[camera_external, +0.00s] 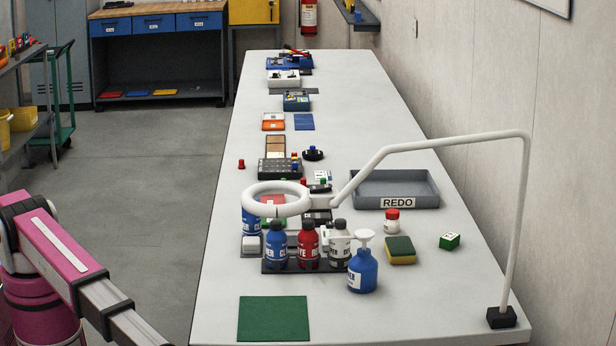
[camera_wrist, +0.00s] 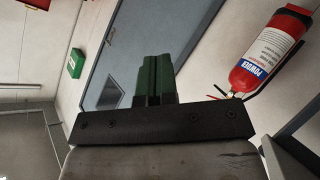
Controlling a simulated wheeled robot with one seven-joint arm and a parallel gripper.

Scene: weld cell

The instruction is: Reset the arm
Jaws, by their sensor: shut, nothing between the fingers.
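My gripper (camera_wrist: 154,82) shows in the wrist view with its two green fingers together, shut and empty. It points toward a wall with a blue-grey door (camera_wrist: 150,35), away from any table surface. In the external view my pink and grey arm enters at the lower left, beside the long white table (camera_external: 215,310). The gripper itself is outside that view.
A white magnifier lamp (camera_external: 430,146) arches over the table. A fire extinguisher (camera_wrist: 268,52) hangs at right in the wrist view. Floor left of the table is clear.

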